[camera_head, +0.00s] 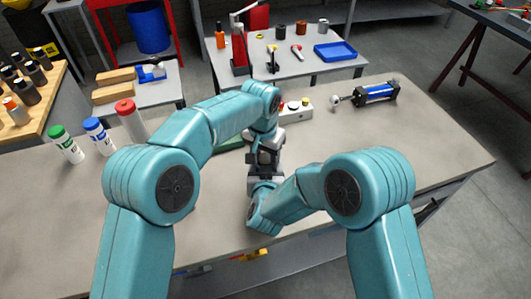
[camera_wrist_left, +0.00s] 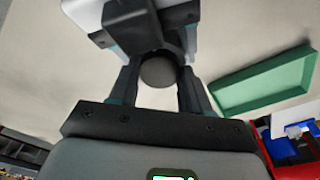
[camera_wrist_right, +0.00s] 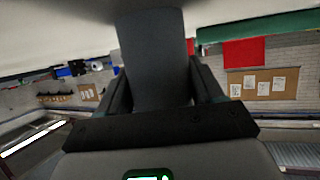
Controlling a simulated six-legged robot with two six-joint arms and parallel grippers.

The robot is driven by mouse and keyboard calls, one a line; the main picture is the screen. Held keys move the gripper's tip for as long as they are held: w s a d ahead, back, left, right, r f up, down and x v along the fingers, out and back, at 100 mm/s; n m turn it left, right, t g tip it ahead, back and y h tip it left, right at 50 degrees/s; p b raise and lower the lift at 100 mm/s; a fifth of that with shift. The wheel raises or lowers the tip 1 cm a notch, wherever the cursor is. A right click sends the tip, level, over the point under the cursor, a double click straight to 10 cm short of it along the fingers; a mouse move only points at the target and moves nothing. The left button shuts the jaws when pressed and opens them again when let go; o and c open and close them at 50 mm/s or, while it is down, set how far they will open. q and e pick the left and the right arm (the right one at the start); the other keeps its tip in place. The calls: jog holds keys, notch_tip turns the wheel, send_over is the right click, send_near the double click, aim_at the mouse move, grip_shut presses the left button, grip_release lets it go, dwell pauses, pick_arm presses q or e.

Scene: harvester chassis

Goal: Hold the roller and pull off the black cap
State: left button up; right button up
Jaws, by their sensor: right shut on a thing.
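A dark grey roller (camera_wrist_right: 152,55) fills the gap between the fingers of my right gripper (camera_wrist_right: 158,85) in the right wrist view. The right gripper is shut on it. In the left wrist view a round dark end (camera_wrist_left: 158,72), perhaps the black cap, shows between the fingers of my left gripper (camera_wrist_left: 157,85). The left gripper looks open around that end, with pale gaps beside it; contact at the tips is unclear. In the head view the two grippers meet above the bench, the left one (camera_head: 264,155) above the right, and largely hide the roller.
On the workbench (camera_head: 440,150) stand bottles with green (camera_head: 67,145), blue (camera_head: 98,137) and red (camera_head: 128,118) caps at left. A green tray (camera_wrist_left: 265,83) lies close to the grippers. A button box (camera_head: 295,109) and blue cylinder (camera_head: 377,93) lie behind. The bench's right side is clear.

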aim_at(266, 158)
pick_arm(q)
jog(key=c, duration=0.6)
jog(key=shift+r, duration=0.3)
jog(key=shift+r, duration=0.9)
jog(key=shift+r, duration=0.1)
jog(key=shift+r, duration=1.95)
pick_arm(e)
jog(key=o, duration=1.6)
